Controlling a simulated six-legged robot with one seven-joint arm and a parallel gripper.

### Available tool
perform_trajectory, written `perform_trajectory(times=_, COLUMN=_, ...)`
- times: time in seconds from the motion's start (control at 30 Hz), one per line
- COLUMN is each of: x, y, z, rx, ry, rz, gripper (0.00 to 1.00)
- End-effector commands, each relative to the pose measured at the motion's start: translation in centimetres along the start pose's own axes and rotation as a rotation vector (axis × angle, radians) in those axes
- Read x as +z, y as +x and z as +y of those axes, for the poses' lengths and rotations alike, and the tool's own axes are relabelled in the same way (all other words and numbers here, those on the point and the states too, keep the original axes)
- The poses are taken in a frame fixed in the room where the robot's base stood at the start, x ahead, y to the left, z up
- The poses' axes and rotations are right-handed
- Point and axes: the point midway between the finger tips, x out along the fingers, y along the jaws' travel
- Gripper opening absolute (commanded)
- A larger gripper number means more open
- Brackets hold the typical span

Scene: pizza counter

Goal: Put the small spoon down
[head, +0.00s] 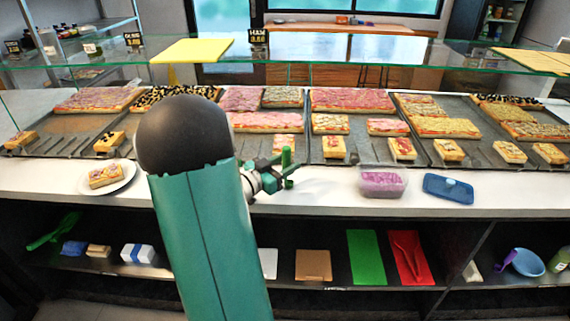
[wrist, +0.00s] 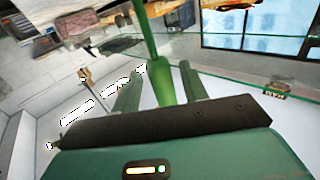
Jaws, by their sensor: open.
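A slim green thing with a wider lower end, which looks like the small spoon (wrist: 164,82), lies between my gripper's two fingers in the wrist view. A short bright green piece of it (head: 286,157) shows upright at my gripper in the head view. My gripper (head: 282,177) is open, over the front part of the white counter. The fingers also show in the wrist view (wrist: 160,64), one on each side of the green thing. I cannot tell whether they touch it or what its far end rests on.
A tub of purple food (head: 382,183) and its blue lid (head: 448,188) lie on the white counter (head: 325,200) to the right. A plate with a pizza slice (head: 106,178) stands left. Pizza trays (head: 365,150) line the back under a glass shelf (head: 340,48).

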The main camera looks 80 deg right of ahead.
Motion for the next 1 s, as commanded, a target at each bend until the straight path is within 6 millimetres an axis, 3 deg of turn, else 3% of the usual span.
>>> perform_trajectory(times=0.03, x=1.3, y=-0.2, z=0.1, rx=-0.004, ry=-0.021, rz=-0.020, gripper=0.43)
perform_trajectory(times=0.23, x=-0.1, y=-0.1, z=0.1, rx=-0.003, ry=-0.017, rz=-0.020, gripper=0.43)
perform_trajectory(times=0.7, x=-0.5, y=-10.0, z=-0.1, rx=-0.008, ry=-0.015, rz=-0.011, gripper=0.43)
perform_trajectory(times=1.0, x=-0.6, y=-12.1, z=0.1, rx=-0.002, ry=-0.013, rz=-0.010, gripper=0.43)
